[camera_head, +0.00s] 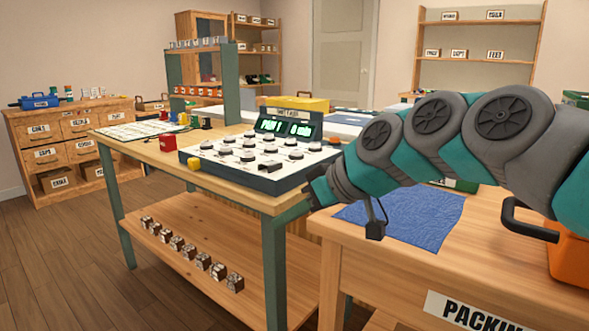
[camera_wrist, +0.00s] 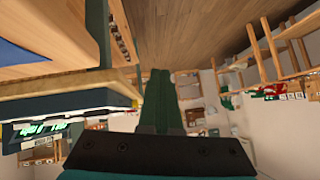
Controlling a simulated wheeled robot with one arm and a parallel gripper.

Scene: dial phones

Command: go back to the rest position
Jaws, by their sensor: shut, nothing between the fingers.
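My gripper (camera_wrist: 160,75) shows in the wrist view as two green fingers side by side, shut and with nothing between them. In the head view my teal and grey arm reaches in from the right, and its end is beside the right side of the dial console (camera_head: 262,155). The fingers are hard to make out there. The console has a green lit display and several round dials, and stands on a wooden workbench (camera_head: 160,153).
A packing table (camera_head: 480,240) with a blue cloth (camera_head: 405,217) is at the right, under my arm. An orange container (camera_head: 568,275) is at its right edge. Several small labelled blocks (camera_head: 190,251) line the bench's lower shelf. The floor (camera_head: 60,260) at the left is clear.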

